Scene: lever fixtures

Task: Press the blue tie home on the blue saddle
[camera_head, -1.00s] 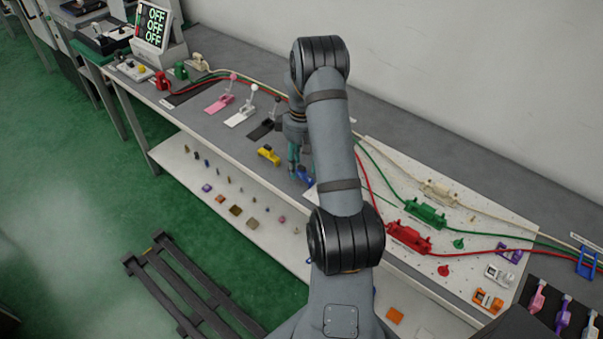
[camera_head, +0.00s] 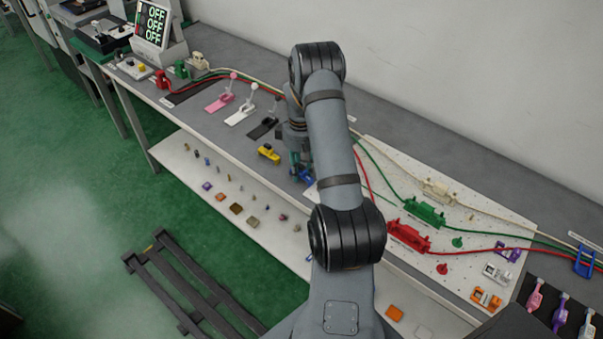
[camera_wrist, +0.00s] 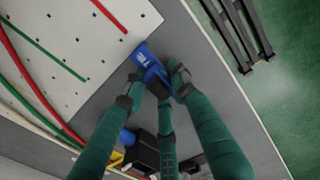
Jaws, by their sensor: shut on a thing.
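My gripper (camera_wrist: 155,82) has its green fingers closed around a blue piece (camera_wrist: 147,58) with white lettering on it. The piece lies at the fingertips, over the grey bench beside the corner of the white pegboard. In the head view, my gripper (camera_head: 301,167) is low at the bench's front edge, partly behind my arm, and the blue piece (camera_head: 306,176) shows just below it. I cannot tell if this piece is the blue tie alone. A blue bracket (camera_head: 587,262), possibly the blue saddle, stands far right at the cables.
The pegboard (camera_head: 470,212) carries red (camera_head: 408,237), green (camera_head: 425,212) and cream fixtures with cables running across. A yellow block (camera_head: 268,153) sits left of my gripper. Levers stand farther left. A lower shelf (camera_head: 180,165) holds small parts.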

